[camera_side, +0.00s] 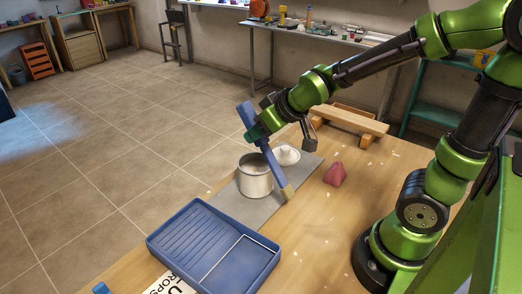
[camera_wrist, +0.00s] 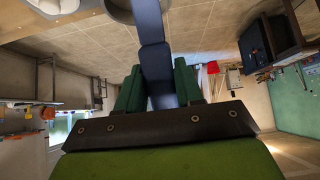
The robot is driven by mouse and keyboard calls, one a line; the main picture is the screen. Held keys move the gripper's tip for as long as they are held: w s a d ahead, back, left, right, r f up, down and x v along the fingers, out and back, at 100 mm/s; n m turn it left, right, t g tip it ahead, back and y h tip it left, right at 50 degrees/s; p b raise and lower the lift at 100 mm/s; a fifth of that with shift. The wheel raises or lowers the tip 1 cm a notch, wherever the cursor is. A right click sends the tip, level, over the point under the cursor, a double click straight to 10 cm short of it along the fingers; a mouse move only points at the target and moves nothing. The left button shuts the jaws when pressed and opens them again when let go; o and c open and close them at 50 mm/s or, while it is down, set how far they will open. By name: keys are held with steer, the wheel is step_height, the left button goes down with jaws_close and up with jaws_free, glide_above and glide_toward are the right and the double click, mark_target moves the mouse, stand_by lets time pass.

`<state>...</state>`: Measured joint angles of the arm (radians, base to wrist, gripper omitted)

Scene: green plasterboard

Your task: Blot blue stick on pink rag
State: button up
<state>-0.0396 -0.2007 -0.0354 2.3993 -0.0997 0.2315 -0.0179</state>
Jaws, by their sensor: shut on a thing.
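The blue stick (camera_side: 264,150) is held tilted in my gripper (camera_side: 255,132), its upper end leaning left. Its pale tan lower end is just right of the metal pot, over the grey mat; I cannot tell if it touches the mat. In the wrist view the stick (camera_wrist: 155,62) runs between the two green fingers of my gripper (camera_wrist: 157,84), which are shut on it. The pink rag (camera_side: 335,174) lies crumpled on the wooden table, right of the stick's lower end and apart from it.
The metal pot (camera_side: 255,182) stands on the grey mat (camera_side: 227,202), with a white lid (camera_side: 287,155) behind it. A blue paint tray (camera_side: 190,236) lies at the front left. A wooden rack (camera_side: 350,120) stands at the back. Bare table surrounds the rag.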

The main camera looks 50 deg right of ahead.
steer(key=s+d+r+m+g+h, duration=0.1)
steer(key=s+d+m+g+h, duration=0.3)
steer(key=d, duration=1.1)
steer(key=w+d+r+m+g, duration=0.15)
steer(key=d+m, duration=0.35)
steer(key=d, duration=1)
steer(key=shift+t, duration=0.25)
steer(key=shift+s+a+f, duration=0.1)
steer(key=shift+s+f, duration=0.15)
steer(key=shift+f, duration=1)
steer(key=shift+s+a+f, duration=0.1)
steer(key=shift+s+f, duration=0.1)
steer(key=shift+f, duration=1.4)
steer(key=shift+d+r, duration=0.1)
steer(key=shift+r, duration=0.25)
steer(key=shift+w+d, duration=0.4)
steer(key=shift+f, duration=0.35)
